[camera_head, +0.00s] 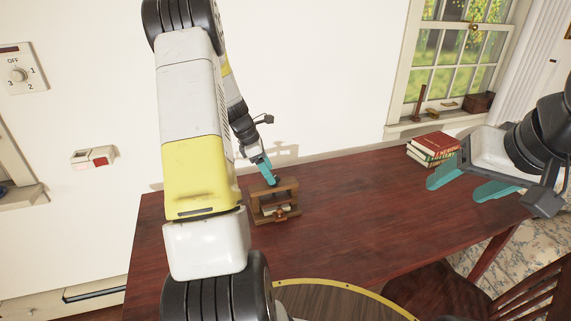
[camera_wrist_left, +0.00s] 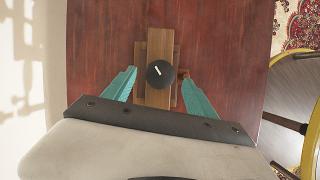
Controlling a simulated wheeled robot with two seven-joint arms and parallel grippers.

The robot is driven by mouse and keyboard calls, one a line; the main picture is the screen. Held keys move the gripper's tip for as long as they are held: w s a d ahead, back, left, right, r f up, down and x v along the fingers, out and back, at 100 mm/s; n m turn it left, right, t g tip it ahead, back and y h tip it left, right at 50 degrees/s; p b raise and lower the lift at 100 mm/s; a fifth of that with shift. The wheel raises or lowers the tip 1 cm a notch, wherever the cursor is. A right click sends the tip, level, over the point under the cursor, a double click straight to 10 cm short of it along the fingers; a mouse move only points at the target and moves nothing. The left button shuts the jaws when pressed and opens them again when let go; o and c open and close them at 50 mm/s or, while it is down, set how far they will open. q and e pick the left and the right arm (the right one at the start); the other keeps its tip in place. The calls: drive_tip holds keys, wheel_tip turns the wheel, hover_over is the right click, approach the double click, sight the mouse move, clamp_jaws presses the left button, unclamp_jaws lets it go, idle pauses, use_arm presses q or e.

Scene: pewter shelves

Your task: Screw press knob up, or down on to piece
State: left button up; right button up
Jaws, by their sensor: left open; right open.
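The screw press is a small brown wooden frame (camera_head: 259,205) standing on the dark red table. In the left wrist view its wooden top beam (camera_wrist_left: 160,50) runs away from me. The press knob (camera_wrist_left: 159,74) is round and black with a pale pointer line, and sits on that beam. My left gripper (camera_head: 269,176) is above the press; in its wrist view the open teal fingers (camera_wrist_left: 160,84) lie either side of the knob, apart from it. The piece inside the press is hard to make out. My right gripper (camera_head: 466,180) is open and empty over the table's right side.
Red books (camera_head: 433,148) are stacked at the table's back right, near the right gripper. A wooden chair (camera_head: 450,291) stands at the front right. The middle of the table (camera_head: 350,210) is clear. The wall is close behind the press.

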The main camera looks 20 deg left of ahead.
use_arm(q)
drive_tip(key=shift+w+d+f, duration=0.1)
drive_tip(key=shift+d+f, duration=0.15)
drive_tip(key=shift+f, duration=0.4)
drive_tip(key=c, duration=1.4)
